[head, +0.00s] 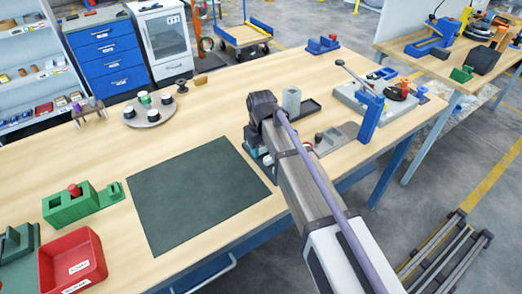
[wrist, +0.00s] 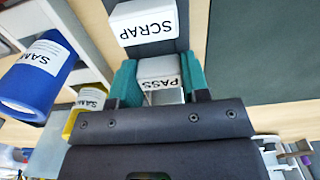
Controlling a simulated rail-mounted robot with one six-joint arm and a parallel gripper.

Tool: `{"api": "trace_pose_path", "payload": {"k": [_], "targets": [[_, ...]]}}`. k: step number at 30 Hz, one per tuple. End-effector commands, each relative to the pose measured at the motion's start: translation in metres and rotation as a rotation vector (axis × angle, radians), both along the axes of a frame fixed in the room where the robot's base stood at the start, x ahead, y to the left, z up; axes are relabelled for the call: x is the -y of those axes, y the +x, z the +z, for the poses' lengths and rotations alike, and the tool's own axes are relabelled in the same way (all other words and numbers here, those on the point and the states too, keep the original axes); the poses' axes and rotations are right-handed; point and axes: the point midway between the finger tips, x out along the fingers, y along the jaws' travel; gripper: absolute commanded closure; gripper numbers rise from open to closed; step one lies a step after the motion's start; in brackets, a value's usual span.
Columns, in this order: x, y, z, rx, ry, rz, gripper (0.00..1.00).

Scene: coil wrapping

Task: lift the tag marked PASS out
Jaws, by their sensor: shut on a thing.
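The white tag marked PASS (wrist: 160,72) is in the wrist view, its lettering upside down. My gripper (wrist: 160,78) has its two teal fingers closed on the tag's left and right sides. Another white tag, marked SCRAP (wrist: 147,23), stands just beyond it, clear of the fingers. In the head view my gripper (head: 258,152) is low over the bench, right of the dark mat, largely covered by my own arm. The PASS tag cannot be made out there, and whether its lower end is free of its seat cannot be told.
A blue labelled container (wrist: 38,77) and a yellow labelled one (wrist: 88,104) are close on the left in the wrist view. In the head view the dark green mat (head: 195,195) is bare. A grey cylinder (head: 291,101) stands beside my arm.

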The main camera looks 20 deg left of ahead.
Motion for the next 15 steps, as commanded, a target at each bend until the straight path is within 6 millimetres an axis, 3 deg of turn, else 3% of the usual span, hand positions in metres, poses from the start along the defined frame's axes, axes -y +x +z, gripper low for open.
{"api": "trace_pose_path", "payload": {"k": [3, 10, 15], "targets": [[0.0, 0.0, 0.0, 0.0, 0.0, 0.0, 0.8], [0.0, 0.0, 0.002, 0.0, 0.0, 0.0, 0.81], [0.0, 0.0, 0.025, 0.0, 0.0, 0.0, 0.81]]}}
